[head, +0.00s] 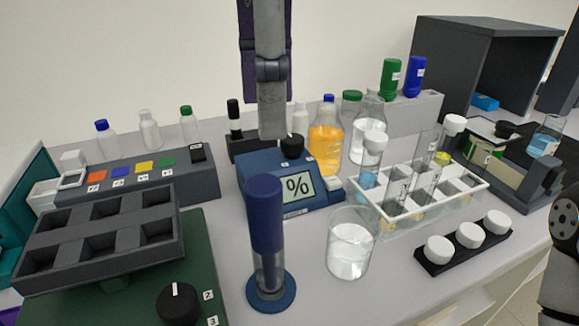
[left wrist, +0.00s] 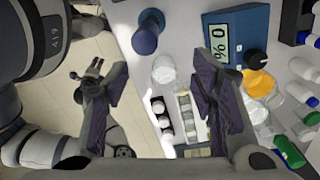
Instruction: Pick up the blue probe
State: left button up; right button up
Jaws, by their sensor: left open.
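A blue-topped piece (head: 415,76) stands upright in a grey rack (head: 417,112) at the back right, beside a green-topped one (head: 390,77). It looks like the blue probe, though its lower part is hidden in the rack. My left gripper (head: 270,130) hangs from above over the blue meter, well to the left of that rack. In the left wrist view (left wrist: 160,105) its two purple-padded fingers are wide apart with nothing held between them.
A dark blue cylinder on a round foot (head: 265,225) stands at the front. The meter (head: 284,183), an orange-filled bottle (head: 325,140), a beaker (head: 349,248) and a white tube rack (head: 430,203) crowd the middle. A dark hood (head: 455,50) stands behind right.

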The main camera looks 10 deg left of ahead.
aim_at(266, 212)
pick_arm(q)
jog(key=f, duration=0.3)
jog(key=s+f, duration=0.1)
jog(key=f, duration=0.3)
jog(key=s+f, duration=0.1)
jog(key=f, duration=0.3)
jog(key=shift+s+a, duration=0.1)
jog(key=shift+s, duration=0.15)
jog(key=shift+w+f, duration=0.1)
jog(key=shift+f, duration=0.3)
jog(key=c, duration=1.1)
